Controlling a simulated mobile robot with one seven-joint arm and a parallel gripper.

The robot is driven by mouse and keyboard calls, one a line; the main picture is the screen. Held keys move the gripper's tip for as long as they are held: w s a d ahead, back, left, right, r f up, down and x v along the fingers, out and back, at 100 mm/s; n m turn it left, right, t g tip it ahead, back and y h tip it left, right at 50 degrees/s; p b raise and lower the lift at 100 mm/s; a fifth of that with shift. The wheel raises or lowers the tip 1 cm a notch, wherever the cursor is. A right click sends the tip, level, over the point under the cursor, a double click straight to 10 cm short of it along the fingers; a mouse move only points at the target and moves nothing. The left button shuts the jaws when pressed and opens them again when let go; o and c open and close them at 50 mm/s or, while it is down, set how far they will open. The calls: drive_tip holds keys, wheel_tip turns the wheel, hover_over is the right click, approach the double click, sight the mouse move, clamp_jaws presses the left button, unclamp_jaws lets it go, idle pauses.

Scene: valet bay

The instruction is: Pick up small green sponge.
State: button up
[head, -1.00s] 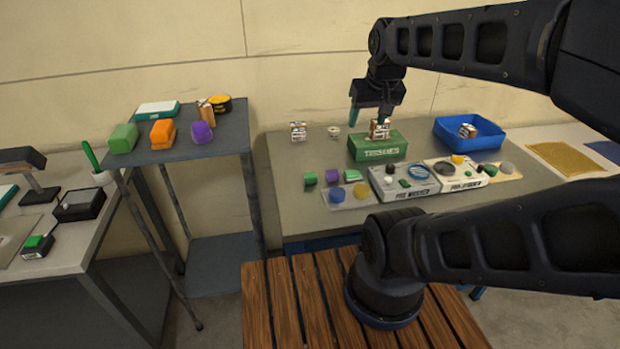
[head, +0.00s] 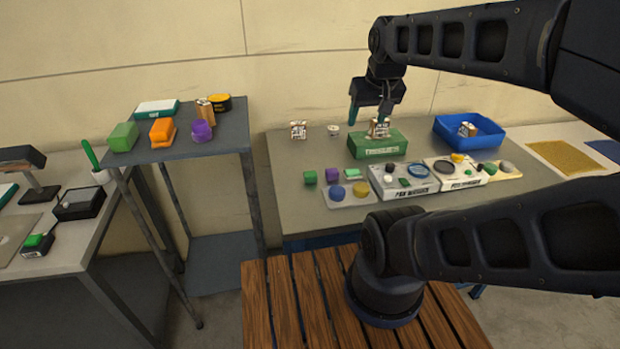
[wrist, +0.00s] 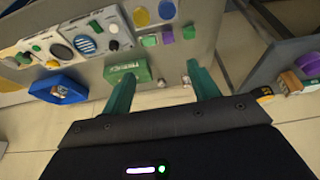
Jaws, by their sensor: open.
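A small green block (head: 310,178), which looks like the small green sponge, lies on the grey table near its front left. It also shows in the wrist view (wrist: 189,32), at the end of a short row with a purple block (head: 332,175) and a green-and-white block (head: 353,176). A larger green block (head: 123,137) lies on the tall shelf at left. My gripper (head: 368,112) is open and empty, above the back of the table by the green box (head: 377,145). In the wrist view my gripper's green fingers (wrist: 158,84) stand wide apart, and the small block lies beyond them.
A blue bin (head: 469,133) stands right of the green box. White panels (head: 405,190) with knobs and discs lie along the table front. The shelf (head: 215,148) rises left of the table. The table between the green box and the small blocks is mostly clear.

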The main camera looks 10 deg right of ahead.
drive_tip(key=m+g+h, duration=0.4)
drive_tip(key=m+g, duration=0.1)
drive_tip(key=m, duration=1.3)
hover_over(310, 173)
drive_tip(key=a, duration=0.5)
wheel_tip(310, 173, down, 21)
drive_tip(key=shift+h, duration=0.3)
drive_tip(key=x, duration=0.6)
drive_tip(key=shift+d, duration=0.2)
drive_tip(key=shift+d+x, duration=0.1)
drive_tip(key=shift+x, duration=1.15)
drive_tip(key=shift+d+x, duration=0.15)
drive_tip(key=shift+x, duration=1.15)
drive_tip(key=shift+w+r, duration=0.15)
drive_tip(key=shift+w, duration=0.05)
drive_tip(key=c, duration=1)
